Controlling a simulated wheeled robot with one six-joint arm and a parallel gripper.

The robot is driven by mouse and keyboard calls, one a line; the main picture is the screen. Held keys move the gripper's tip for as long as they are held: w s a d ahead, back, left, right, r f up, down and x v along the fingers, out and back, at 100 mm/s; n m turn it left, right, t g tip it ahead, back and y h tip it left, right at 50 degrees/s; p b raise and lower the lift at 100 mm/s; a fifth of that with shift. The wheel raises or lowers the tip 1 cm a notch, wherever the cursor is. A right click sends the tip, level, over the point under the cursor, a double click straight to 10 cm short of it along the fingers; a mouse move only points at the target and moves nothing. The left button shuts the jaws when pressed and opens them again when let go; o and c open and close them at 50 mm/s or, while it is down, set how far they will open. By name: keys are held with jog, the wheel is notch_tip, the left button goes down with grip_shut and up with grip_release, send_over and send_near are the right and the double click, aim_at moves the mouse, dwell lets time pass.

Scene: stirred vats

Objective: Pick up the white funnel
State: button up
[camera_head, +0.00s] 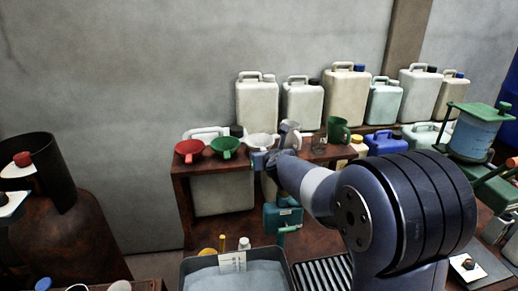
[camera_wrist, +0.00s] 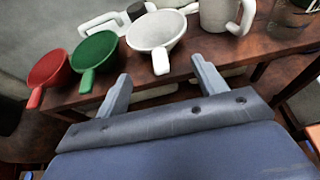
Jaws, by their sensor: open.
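The white funnel (camera_wrist: 155,33) stands at the front of a brown wooden shelf, its handle pointing toward me in the wrist view. It also shows in the head view (camera_head: 262,140), partly hidden by my wrist. My gripper (camera_wrist: 160,84) is open and empty, its two fingers short of the shelf's front edge. The funnel lies just beyond the fingertips, roughly between them, apart from both. In the head view my gripper (camera_head: 262,158) is small and its fingers are hard to make out.
A green funnel (camera_wrist: 96,57) and a red funnel (camera_wrist: 50,70) stand left of the white one. A pale jug (camera_wrist: 224,14) and a glass (camera_wrist: 290,18) stand to its right. Behind is a row of canisters (camera_head: 256,104). A grey basin (camera_head: 250,277) stands below.

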jog(key=shift+x, duration=2.3)
grip_shut()
